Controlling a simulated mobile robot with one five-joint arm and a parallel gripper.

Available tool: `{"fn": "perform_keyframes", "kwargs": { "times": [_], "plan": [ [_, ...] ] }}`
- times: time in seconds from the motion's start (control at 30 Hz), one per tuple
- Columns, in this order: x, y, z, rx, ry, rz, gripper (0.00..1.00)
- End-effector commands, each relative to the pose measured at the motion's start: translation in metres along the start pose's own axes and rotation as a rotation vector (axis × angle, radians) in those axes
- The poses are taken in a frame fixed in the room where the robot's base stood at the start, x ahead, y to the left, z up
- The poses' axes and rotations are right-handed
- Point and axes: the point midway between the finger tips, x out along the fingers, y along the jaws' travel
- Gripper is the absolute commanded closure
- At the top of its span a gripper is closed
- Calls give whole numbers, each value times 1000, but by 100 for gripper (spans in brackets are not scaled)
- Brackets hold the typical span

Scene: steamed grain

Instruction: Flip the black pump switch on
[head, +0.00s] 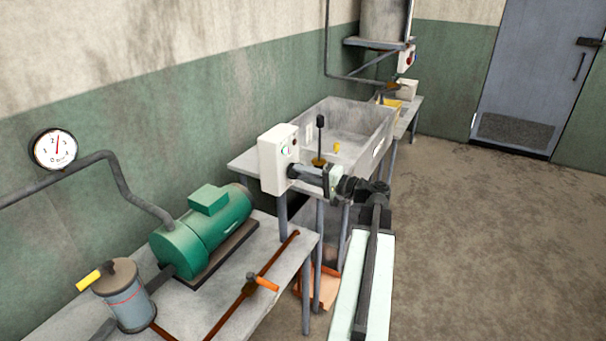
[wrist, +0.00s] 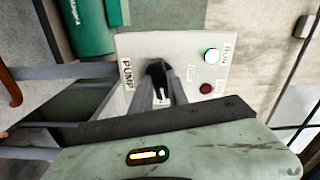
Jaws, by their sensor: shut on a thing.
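The white pump switch box (head: 270,165) stands on a post beside the bench. In the wrist view its face (wrist: 135,45) carries the word PUMP, a green lamp (wrist: 211,55) that looks lit and a dark red lamp (wrist: 208,87). The black pump switch (wrist: 156,70) is on this face, partly hidden by my fingers. My gripper (wrist: 168,92) reaches to the face and is shut on the black switch. In the head view my gripper (head: 297,172) touches the box's right side, and the switch is hard to make out there.
A green motor (head: 205,232) sits on the near bench (head: 283,275), with a blue-grey filter pot (head: 131,308) and an orange-handled valve (head: 262,282). A grey sink (head: 345,125) stands behind the box. The floor on the right is clear up to the grey door (head: 530,75).

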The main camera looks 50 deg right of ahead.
Motion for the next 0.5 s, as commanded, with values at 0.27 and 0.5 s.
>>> {"fn": "perform_keyframes", "kwargs": {
  "times": [0.27, 0.5],
  "plan": [
    [0, 0, 0, 147, -1, 2, 100],
    [0, 0, 1, 206, -1, 2, 100]
  ]
}}
